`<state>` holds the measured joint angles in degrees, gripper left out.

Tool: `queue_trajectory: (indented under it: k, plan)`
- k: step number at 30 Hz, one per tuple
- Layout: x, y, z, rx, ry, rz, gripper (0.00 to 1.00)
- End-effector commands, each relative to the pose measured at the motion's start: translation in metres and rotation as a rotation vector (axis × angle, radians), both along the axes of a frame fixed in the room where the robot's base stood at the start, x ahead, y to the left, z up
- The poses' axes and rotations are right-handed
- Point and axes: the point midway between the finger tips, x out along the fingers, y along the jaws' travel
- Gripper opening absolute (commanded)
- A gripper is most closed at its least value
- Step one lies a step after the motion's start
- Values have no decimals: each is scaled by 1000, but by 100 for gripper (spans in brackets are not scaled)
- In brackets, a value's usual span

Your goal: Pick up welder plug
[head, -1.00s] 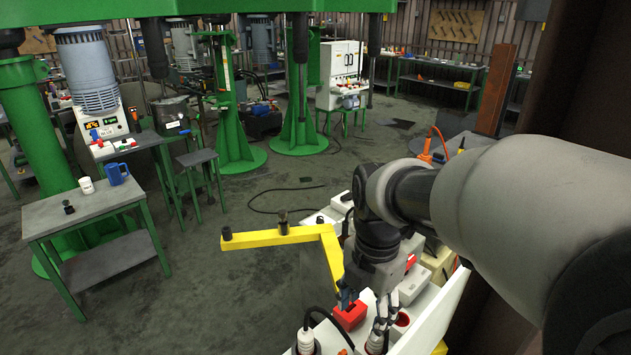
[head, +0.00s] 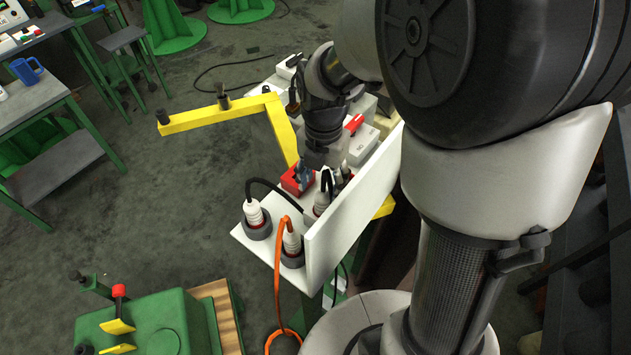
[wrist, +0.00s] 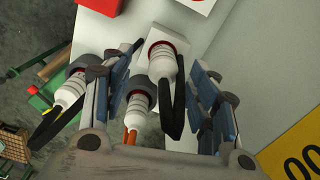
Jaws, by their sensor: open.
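Several white plugs with red rings stand in grey sockets on a white shelf (head: 247,238). In the wrist view, a plug with a black cable (wrist: 162,62) lies between the fingers of my open gripper (wrist: 155,75). In the head view, my gripper (head: 316,178) is just above this plug (head: 321,203), partly hiding it. A second plug with an orange cable (head: 291,240) stands nearer the front edge; it also shows in the wrist view (wrist: 137,103). A third plug with a black cable (head: 254,214) stands to the left. Which one is the welder plug is not marked.
A red box (head: 296,181) sits beside my gripper. A white upright panel (head: 350,215) borders the shelf on the right. A yellow bracket (head: 210,116) reaches out left behind. A green machine (head: 150,320) stands at the lower left. The floor left of the shelf is mostly open.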

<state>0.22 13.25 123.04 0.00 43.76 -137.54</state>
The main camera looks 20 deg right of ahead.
Motion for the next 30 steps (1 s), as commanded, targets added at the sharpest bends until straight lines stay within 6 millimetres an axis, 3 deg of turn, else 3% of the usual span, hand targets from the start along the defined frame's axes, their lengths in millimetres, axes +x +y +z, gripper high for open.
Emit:
queue_trajectory:
  k: [15,23,30]
  plan:
    - [-9,0,-55,0,0,-1,54]
    - [-8,0,-55,0,0,-1,54]
    - [-8,0,-55,0,-1,-1,38]
